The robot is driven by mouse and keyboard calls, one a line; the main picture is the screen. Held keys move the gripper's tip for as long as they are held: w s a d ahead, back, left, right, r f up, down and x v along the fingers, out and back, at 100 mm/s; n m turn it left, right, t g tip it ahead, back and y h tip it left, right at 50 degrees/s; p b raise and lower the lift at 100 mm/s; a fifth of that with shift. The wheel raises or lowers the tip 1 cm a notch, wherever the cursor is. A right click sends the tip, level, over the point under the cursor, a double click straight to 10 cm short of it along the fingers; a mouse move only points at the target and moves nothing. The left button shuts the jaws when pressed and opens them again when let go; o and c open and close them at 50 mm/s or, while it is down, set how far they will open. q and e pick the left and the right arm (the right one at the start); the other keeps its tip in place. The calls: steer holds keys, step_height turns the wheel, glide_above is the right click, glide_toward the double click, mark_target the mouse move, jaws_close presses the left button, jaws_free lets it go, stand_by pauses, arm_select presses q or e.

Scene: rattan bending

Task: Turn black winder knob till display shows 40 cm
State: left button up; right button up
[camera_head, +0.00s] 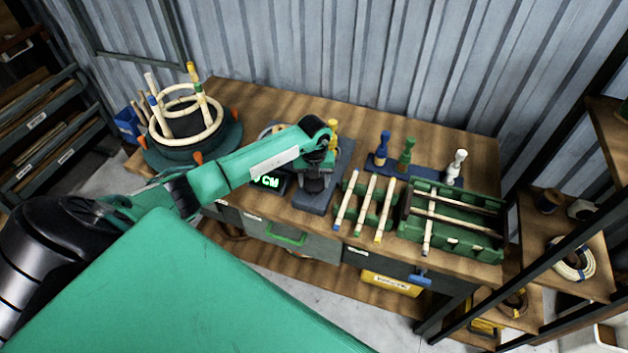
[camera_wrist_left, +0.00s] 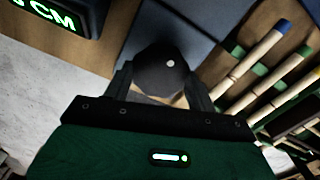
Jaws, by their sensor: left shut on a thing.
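The black winder knob (camera_wrist_left: 160,72) sits between the two fingers of my left gripper (camera_wrist_left: 160,88) in the left wrist view, with a small white dot on its top. My left gripper (camera_head: 316,185) is shut on the knob at the blue-grey winder base (camera_head: 312,203) in the head view. The display (camera_head: 270,181) glows green beside it; my arm covers part of it, and "CM" shows. In the left wrist view the display (camera_wrist_left: 52,14) is cut off at the frame edge, so the full number cannot be read. My right gripper is not in view.
Rods with coloured ends (camera_head: 367,204) lie on green rests right of the winder. A green crate (camera_head: 470,238) holds more rods. Coloured pegs stand on a blue strip (camera_head: 418,178) behind. A round former with rattan rings (camera_head: 190,150) stands at the left. A corrugated wall closes the back.

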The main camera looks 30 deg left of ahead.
arm_select(q)
steer(key=shift+f+m+b, duration=0.15)
steer(key=shift+m+b, duration=0.45)
steer(key=m+b, duration=1.1)
steer(key=shift+m, duration=0.4)
steer(key=shift+m+b, duration=0.4)
steer(key=shift+b, duration=0.25)
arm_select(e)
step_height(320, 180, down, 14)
arm_select(q)
steer(key=m+b, duration=0.3)
steer(key=m, duration=0.1)
steer(key=shift+b, duration=0.35)
steer(key=shift+m+b, duration=0.65)
steer(key=shift+m, duration=0.45)
steer(key=shift+r+m+b, duration=0.2)
steer(key=shift+m+b, duration=0.2)
steer(key=shift+m, duration=0.2)
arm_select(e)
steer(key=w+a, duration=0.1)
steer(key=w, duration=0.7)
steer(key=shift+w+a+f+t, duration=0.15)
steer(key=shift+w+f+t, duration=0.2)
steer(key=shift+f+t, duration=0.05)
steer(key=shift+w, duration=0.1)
arm_select(q)
steer(key=o, duration=1)
